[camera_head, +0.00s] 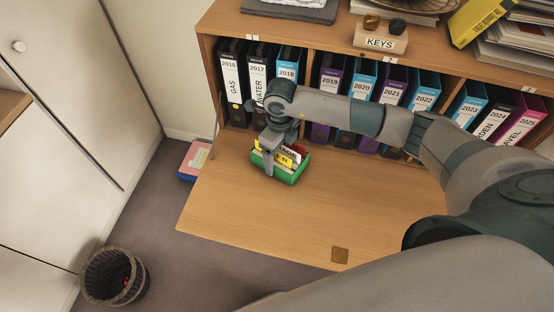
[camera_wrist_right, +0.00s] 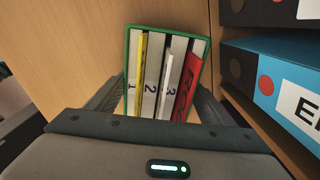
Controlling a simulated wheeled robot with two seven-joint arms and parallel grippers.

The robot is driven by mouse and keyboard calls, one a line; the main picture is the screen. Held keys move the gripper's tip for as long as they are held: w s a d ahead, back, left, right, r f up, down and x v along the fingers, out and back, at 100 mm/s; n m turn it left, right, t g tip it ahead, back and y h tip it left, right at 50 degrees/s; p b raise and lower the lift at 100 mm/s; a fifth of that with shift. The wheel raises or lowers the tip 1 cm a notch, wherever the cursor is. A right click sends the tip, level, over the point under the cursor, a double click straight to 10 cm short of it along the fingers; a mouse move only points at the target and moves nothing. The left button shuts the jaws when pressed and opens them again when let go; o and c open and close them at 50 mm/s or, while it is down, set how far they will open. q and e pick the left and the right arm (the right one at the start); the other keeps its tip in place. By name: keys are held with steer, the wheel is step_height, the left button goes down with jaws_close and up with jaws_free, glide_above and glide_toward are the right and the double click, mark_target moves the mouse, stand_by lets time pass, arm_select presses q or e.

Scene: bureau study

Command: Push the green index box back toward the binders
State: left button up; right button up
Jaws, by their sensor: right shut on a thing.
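The green index box (camera_head: 293,177) stands on the lowered wooden desk flap (camera_head: 240,215), in front of the binders. It holds yellow, white and red cards. My right gripper (camera_head: 269,161) reaches down over it. In the right wrist view the box (camera_wrist_right: 126,62) sits between the two fingers, and the right gripper (camera_wrist_right: 162,92) is shut on it. The row of binders (camera_head: 359,90) stands upright in the shelf behind; a black and a blue binder (camera_wrist_right: 268,78) show at the right of the wrist view. My arm hides parts of several binders. My left gripper is not in view.
A key box (camera_head: 380,42), papers and a yellow book (camera_head: 482,20) lie on the bureau top. A wicker basket (camera_head: 115,277) and a pink and blue box (camera_head: 194,160) are on the floor. The flap's front left is clear; a small brown square (camera_head: 340,255) lies near its edge.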

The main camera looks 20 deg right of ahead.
steer(key=shift+w+r, duration=0.1)
steer(key=o, duration=1.6)
steer(key=shift+r, duration=0.1)
steer(key=shift+r+p, duration=4.7)
steer(key=shift+r, duration=3.9)
steer(key=shift+f, duration=0.1)
